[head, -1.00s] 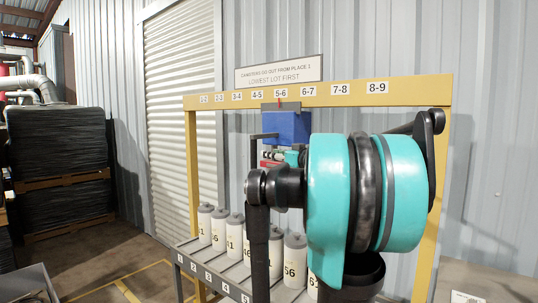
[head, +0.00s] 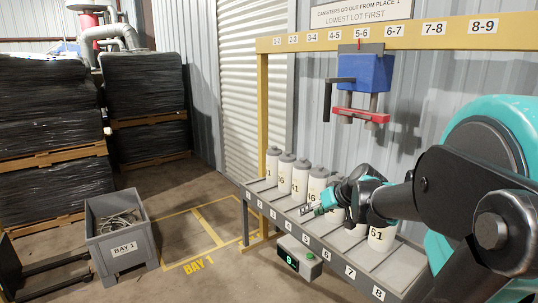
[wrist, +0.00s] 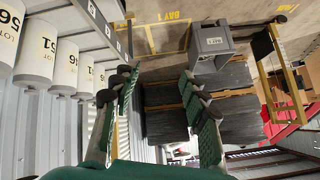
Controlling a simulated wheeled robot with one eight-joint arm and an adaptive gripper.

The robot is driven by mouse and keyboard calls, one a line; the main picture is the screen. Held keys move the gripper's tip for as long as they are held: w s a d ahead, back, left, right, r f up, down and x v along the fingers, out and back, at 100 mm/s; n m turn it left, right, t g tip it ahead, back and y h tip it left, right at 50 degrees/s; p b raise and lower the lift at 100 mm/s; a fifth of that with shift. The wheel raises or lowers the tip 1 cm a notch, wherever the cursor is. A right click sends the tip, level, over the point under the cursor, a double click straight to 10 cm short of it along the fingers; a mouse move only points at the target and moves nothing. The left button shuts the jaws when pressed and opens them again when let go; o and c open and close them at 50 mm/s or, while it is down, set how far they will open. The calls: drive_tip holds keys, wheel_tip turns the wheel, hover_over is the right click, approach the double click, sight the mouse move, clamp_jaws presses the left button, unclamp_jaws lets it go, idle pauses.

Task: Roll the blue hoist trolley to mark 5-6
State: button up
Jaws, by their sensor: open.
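The blue hoist trolley (head: 372,72) hangs from the yellow beam (head: 300,43) in the head view. Its thin red pointer stands at the 5-6 label (head: 362,33). A black handle sticks out on its left, and a red bar (head: 360,115) with grey prongs hangs below it. My gripper (head: 308,210) is well below the trolley and apart from it, in front of the canister row. In the wrist view its two green-and-black fingers (wrist: 158,85) are spread with nothing between them. The trolley is not in the wrist view.
Several white canisters (head: 300,178) stand on the numbered sloped rack (head: 300,228); my arm hides some. A green-button box (head: 300,256) hangs below. The floor between bin and rack is clear.

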drive_tip(key=s+d+f+m+g+h, duration=0.1)
drive_tip(key=s+d+f+h, duration=0.1)
drive_tip(key=s+f, duration=0.5)
drive_tip(key=s+d+f+m+g+h, duration=0.2)
drive_tip(key=s+f+h, duration=0.1)
drive_tip(key=s+f, duration=0.5)
drive_tip(key=shift+s+d+f, duration=0.25)
drive_tip(key=shift+s+d, duration=0.15)
drive_tip(key=shift+s, duration=0.15)
idle(1.9)
